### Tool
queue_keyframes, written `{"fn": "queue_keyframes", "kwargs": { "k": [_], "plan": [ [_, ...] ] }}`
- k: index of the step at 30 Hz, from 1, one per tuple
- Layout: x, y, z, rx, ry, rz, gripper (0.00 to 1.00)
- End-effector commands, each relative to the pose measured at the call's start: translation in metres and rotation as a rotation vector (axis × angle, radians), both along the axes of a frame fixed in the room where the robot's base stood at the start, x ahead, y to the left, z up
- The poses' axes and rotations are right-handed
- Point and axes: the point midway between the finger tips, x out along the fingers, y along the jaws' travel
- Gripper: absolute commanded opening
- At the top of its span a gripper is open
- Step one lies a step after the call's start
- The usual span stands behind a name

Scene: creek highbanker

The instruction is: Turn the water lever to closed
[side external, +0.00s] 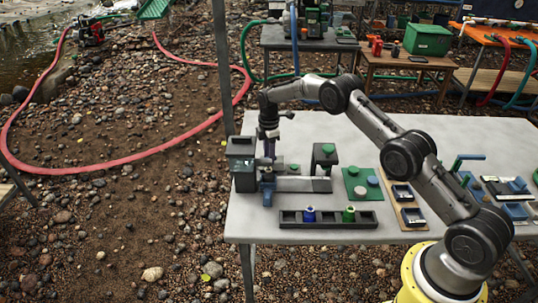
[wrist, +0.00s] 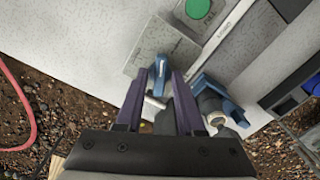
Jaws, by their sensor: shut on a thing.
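The water lever shows in the wrist view as a narrow blue handle (wrist: 157,76) between my fingertips, in front of a flat grey plate. My gripper (wrist: 158,82) has a purple finger on each side of it and is shut on it. In the side view my gripper (side external: 269,153) points down at the left end of the table, beside a dark box-like unit (side external: 243,172). The lever cannot be made out clearly there. The lever's open and closed marks cannot be read.
A blue fitting with a grey cylinder (wrist: 214,104) is close to my right finger in the wrist view. A dark tray (side external: 370,219) holds blue and green fittings at the table's front. A green-topped stand (side external: 325,150) and green plate (side external: 373,194) stand to the right.

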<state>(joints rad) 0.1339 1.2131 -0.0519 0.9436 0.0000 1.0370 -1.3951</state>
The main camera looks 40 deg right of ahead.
Motion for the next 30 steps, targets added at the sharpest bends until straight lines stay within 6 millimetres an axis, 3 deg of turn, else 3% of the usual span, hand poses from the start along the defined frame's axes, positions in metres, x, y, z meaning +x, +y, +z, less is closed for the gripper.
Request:
{"fn": "queue_keyframes", "kwargs": {
  "k": [13,24,30],
  "plan": [
    [-0.0001,0.0,0.001,0.0,0.001,0.091,0.0],
    [-0.0001,0.0,0.001,0.0,0.001,0.514,0.0],
    [0.0001,0.0,0.0011,0.0,0.0,0.576,0.0]
  ]
}}
